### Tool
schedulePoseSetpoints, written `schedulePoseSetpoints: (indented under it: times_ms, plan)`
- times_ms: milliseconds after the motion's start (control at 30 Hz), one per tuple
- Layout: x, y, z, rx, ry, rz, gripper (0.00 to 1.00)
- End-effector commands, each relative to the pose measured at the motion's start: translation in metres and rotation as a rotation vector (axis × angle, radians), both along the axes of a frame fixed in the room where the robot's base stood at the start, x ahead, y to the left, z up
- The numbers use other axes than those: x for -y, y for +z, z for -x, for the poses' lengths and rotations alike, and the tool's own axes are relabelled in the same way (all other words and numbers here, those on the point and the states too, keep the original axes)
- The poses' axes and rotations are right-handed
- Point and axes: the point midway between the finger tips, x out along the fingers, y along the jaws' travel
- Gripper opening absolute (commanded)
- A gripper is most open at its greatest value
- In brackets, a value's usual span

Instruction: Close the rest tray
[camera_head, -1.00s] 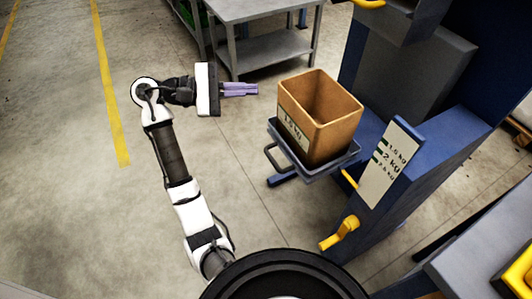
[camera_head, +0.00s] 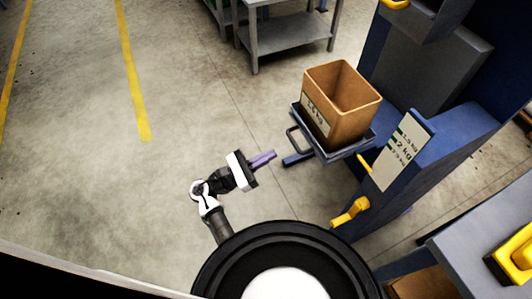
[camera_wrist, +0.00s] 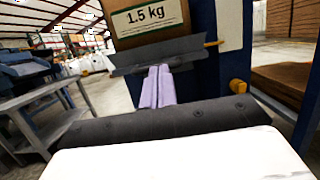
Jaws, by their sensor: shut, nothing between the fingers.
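The rest tray (camera_head: 352,150) is a dark grey-blue tray that sticks out from the left side of the blue machine (camera_head: 440,150). A loop handle (camera_head: 293,143) is on its left side. A brown box (camera_head: 345,125) labelled 1.5 kg stands upright on the tray. My gripper (camera_head: 274,155) is shut and empty, left of the handle and apart from it in the head view. In the wrist view its lilac fingers (camera_wrist: 158,72) point at the tray's grey edge (camera_wrist: 190,48), with the box (camera_wrist: 150,18) above. Whether they touch the tray cannot be told there.
A yellow crank (camera_head: 350,211) and a weight scale plate (camera_head: 403,150) are on the machine, right of my gripper. A grey table (camera_head: 290,30) stands at the back. A grey bench (camera_head: 470,250) is at lower right. The floor to the left is clear.

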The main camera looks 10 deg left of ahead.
Motion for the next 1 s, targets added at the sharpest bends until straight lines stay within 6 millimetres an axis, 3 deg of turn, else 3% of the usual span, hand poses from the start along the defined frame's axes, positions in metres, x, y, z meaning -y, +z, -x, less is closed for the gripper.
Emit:
schedulePoseSetpoints:
  times_ms: [300,500,1000]
  plan:
    - [0.054,0.021,-0.038,0.001,-0.004,-0.001,0.00]
    - [0.076,0.028,-0.055,0.001,-0.003,-0.001,0.00]
    - [0.083,0.030,-0.061,0.001,-0.001,-0.001,0.00]
